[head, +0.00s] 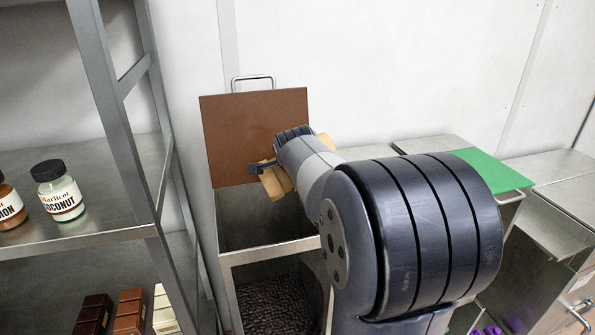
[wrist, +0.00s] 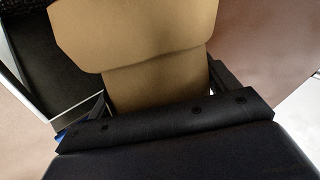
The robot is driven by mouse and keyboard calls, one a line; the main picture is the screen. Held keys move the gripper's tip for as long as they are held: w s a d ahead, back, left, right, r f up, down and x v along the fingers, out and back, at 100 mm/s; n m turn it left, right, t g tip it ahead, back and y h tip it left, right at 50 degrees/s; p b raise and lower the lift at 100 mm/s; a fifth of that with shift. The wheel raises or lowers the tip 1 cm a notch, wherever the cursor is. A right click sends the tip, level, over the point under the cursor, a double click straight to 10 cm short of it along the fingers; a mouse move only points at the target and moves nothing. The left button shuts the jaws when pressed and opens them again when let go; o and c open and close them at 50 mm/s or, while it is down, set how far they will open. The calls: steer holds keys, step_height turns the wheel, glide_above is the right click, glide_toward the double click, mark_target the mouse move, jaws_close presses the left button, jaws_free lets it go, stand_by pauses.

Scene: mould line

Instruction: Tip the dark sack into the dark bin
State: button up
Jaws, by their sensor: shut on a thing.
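My gripper (head: 268,168) is shut on a tan sack (head: 276,182), seen in front of a raised brown lid. The sack is mostly hidden behind my arm in the head view. In the wrist view the sack (wrist: 145,35) fills the top middle between the fingers (wrist: 155,92); no label shows. The dark bin (head: 268,254) is a metal-framed box with its brown lid (head: 235,135) standing up. Dark pieces (head: 275,303) show in its lower part. The sack appears above the bin's opening; its mouth and any pouring cannot be made out.
A metal shelf (head: 95,238) at left holds jars (head: 60,195), with chocolate bars (head: 130,310) below. To the right are more metal units, one with a green lid (head: 490,168). A white wall (head: 380,70) stands close behind. My arm hides much of the middle.

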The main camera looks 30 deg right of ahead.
steer(key=shift+w+a+r+n+h+b, duration=0.15)
steer(key=shift+a+h+b, duration=0.2)
steer(key=shift+b, duration=0.4)
steer(key=shift+s+a+r+n+h+b, duration=0.15)
steer(key=shift+a+h+b, duration=0.15)
steer(key=shift+b, duration=0.45)
steer(key=shift+w+a+r+b, duration=0.1)
steer(key=shift+a+r+b, duration=0.05)
steer(key=shift+b, duration=0.25)
steer(key=shift+r, duration=0.1)
steer(key=shift+a, duration=0.1)
steer(key=shift+c, duration=0.2)
stand_by(1.9)
